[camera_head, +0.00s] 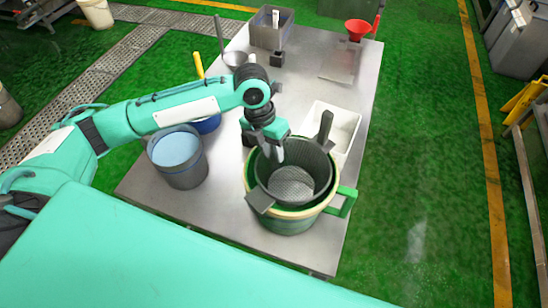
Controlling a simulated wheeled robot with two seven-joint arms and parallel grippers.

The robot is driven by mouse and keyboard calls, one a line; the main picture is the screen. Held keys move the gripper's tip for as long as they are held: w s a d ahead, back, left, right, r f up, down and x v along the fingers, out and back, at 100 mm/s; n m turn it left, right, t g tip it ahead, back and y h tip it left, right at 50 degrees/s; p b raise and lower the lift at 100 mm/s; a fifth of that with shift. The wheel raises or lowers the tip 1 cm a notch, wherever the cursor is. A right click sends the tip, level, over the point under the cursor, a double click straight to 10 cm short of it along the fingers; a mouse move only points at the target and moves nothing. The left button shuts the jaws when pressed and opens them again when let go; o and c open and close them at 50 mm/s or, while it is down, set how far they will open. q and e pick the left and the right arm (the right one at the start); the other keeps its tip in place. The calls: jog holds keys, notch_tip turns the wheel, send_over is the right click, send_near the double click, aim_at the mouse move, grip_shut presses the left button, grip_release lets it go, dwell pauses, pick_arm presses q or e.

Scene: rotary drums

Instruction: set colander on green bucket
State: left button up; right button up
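The dark grey colander (292,184) has a mesh-like bowl and two flat handles, one pointing up the picture and one at lower left. It shows over the mouth of the green bucket (290,221), which has a pale rim and a green handle at right. From this angle I cannot tell whether the colander rests on the rim or hangs just above it. My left gripper (277,151) points down at the colander's far-left rim. Its fingertips overlap the rim, and whether they grip it is unclear. My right gripper is not in view.
A grey bucket (180,161) with light blue contents stands left on the metal table (225,207). A white tray (346,128) is behind the colander. A grey bin (271,38), a ladle (235,58) and a red funnel (358,28) stand farther back. Green floor lies right.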

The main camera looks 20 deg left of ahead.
pick_arm(q)
jog(key=b+v, duration=0.1)
jog(key=v, duration=0.9)
jog(key=shift+r+b, duration=0.35)
jog(key=shift+b, duration=0.05)
jog(key=shift+f, duration=0.1)
